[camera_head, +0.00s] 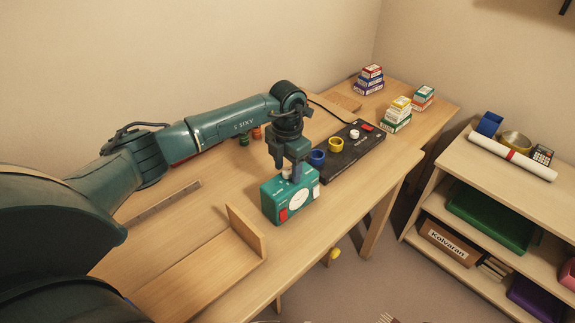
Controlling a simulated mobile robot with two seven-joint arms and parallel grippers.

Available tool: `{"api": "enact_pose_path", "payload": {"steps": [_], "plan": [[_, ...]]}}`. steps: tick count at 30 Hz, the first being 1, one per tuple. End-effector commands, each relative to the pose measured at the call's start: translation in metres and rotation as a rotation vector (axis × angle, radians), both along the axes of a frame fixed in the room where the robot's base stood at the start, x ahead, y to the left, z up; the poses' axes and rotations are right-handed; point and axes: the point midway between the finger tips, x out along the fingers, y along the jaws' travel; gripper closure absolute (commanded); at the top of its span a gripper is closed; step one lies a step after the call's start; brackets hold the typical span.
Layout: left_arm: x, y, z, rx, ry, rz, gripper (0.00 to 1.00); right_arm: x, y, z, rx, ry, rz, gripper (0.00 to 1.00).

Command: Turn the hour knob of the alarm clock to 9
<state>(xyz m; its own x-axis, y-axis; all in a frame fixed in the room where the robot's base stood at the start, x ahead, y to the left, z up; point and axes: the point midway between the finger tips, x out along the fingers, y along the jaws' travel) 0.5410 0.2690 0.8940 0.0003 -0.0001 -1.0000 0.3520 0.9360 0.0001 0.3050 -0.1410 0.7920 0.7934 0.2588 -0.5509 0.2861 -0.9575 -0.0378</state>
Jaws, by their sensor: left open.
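The alarm clock (276,209) is a teal box on the wooden desk, with a round white face (298,199) and a red part (283,213) on its front. A pale knob (287,173) stands on its top. My left gripper (292,176) points down over the clock, with its fingers at the knob, one seen on the right side. It is open. I cannot tell whether the fingers touch the knob, and the marks on the clock are too small to read. My right gripper is not in view.
A black panel (362,150) with blue, yellow, white and red parts lies right of the clock. A wooden stand (205,272) is in front left. Small boxes (397,113) are stacked at the back right. A shelf (480,190) stands beyond the desk's right edge.

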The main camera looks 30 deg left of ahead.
Motion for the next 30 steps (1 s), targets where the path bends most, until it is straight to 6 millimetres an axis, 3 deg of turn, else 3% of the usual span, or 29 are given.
{"api": "enact_pose_path", "payload": {"steps": [5,21,30], "plan": [[0.0001,-0.0001,0.0,0.0,0.0,0.0,0.53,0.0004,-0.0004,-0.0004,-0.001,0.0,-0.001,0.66],[0.0002,-0.0002,0.0005,0.0,0.0,0.0,0.97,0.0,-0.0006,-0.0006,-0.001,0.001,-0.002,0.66],[0.0005,0.0001,-0.0002,0.001,-0.001,-0.036,0.97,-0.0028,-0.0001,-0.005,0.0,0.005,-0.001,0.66]]}}
